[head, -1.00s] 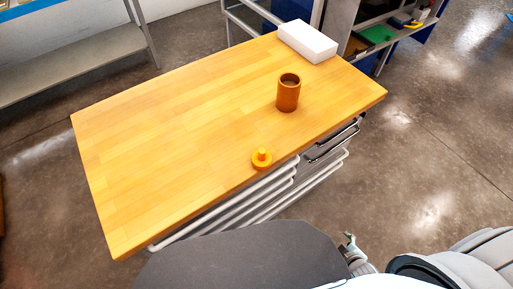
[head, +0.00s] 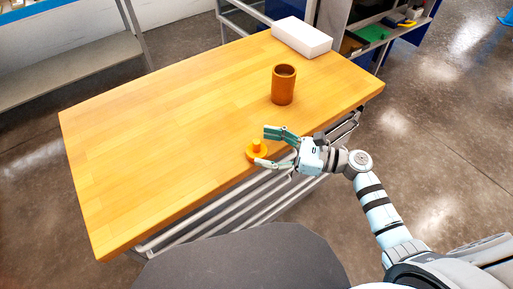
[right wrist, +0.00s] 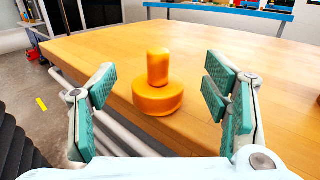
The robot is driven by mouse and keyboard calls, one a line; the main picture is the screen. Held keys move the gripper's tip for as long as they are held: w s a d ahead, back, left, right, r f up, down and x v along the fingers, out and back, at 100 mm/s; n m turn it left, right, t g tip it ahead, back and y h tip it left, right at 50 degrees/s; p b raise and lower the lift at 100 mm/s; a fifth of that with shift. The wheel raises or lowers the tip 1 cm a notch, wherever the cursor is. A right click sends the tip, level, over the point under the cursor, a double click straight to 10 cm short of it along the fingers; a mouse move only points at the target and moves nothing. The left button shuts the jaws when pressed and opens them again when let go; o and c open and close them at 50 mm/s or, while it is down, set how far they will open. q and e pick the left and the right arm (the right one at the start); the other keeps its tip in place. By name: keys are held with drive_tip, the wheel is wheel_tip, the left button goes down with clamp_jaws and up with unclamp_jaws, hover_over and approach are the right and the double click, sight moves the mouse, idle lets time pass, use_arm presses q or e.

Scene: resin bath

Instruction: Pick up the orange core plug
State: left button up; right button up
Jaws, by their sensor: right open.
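The orange core plug (head: 256,151) stands upright near the front edge of the wooden table. It has a wide round base and a narrower knob on top. In the right wrist view the plug (right wrist: 158,88) sits between the open fingers, a little beyond them. My right gripper (head: 264,147) is open at the table's front edge, with its teal-padded fingers pointing left toward the plug. The right gripper's fingers also show on both sides in the right wrist view (right wrist: 160,100). Nothing is held. My left gripper is not in view.
A brown cylindrical cup (head: 284,85) stands on the table (head: 160,130) behind the plug. A white block (head: 302,37) lies at the back edge. Rails (head: 230,210) run along the table's front side. The left of the tabletop is clear.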

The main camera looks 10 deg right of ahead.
sight(256, 145)
drive_tip(key=x, duration=0.3)
drive_tip(key=shift+s+r, duration=0.1)
drive_tip(key=c, duration=1.6)
